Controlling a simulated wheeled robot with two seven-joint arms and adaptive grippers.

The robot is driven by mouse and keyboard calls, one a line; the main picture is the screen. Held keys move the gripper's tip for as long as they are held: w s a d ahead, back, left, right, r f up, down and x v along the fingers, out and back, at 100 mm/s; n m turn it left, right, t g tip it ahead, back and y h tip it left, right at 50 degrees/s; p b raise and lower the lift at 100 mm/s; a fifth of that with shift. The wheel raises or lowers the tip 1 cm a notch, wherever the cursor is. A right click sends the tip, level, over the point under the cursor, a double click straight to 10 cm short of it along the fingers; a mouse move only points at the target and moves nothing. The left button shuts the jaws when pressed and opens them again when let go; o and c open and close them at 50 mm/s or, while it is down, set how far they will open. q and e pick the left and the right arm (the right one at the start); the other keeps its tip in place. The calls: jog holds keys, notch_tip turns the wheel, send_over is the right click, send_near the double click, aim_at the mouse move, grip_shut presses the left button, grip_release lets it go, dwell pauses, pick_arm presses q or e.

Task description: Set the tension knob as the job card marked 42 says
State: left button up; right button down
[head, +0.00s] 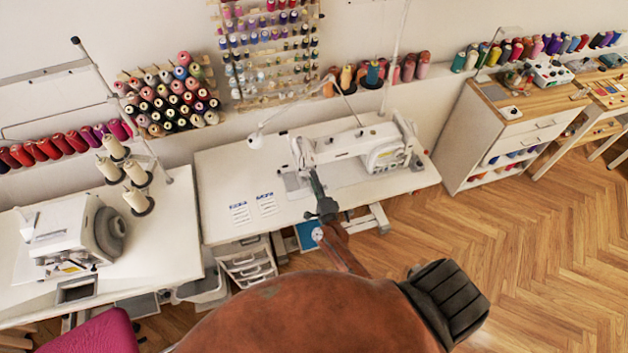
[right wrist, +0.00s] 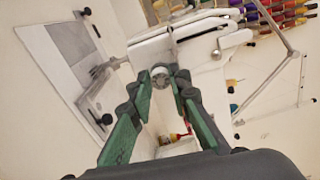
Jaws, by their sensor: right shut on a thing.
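A white sewing machine (head: 385,152) stands on the white table in the middle of the head view. Its tension knob (right wrist: 160,71), small, round and pale, shows in the right wrist view on the machine's head. My right gripper (right wrist: 163,84) has its green-and-grey fingers on both sides of the knob, shut on it. In the head view the right gripper (head: 311,178) is at the left end of the machine and hides the knob. Two job cards, a left card (head: 239,212) and a right card (head: 266,204), lie left of the machine. Their print is too small to read. My left gripper is not in view.
A thin lamp arm (head: 300,108) reaches over the machine. An overlock machine (head: 75,235) and cream thread cones (head: 138,201) stand on the left table. A white cabinet (head: 500,145) stands to the right. The wooden floor (head: 540,250) at the right is clear.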

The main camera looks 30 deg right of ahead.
jog(key=c, duration=1.8)
grip_release()
jog(key=v, duration=1.2)
jog(key=shift+f, duration=0.1)
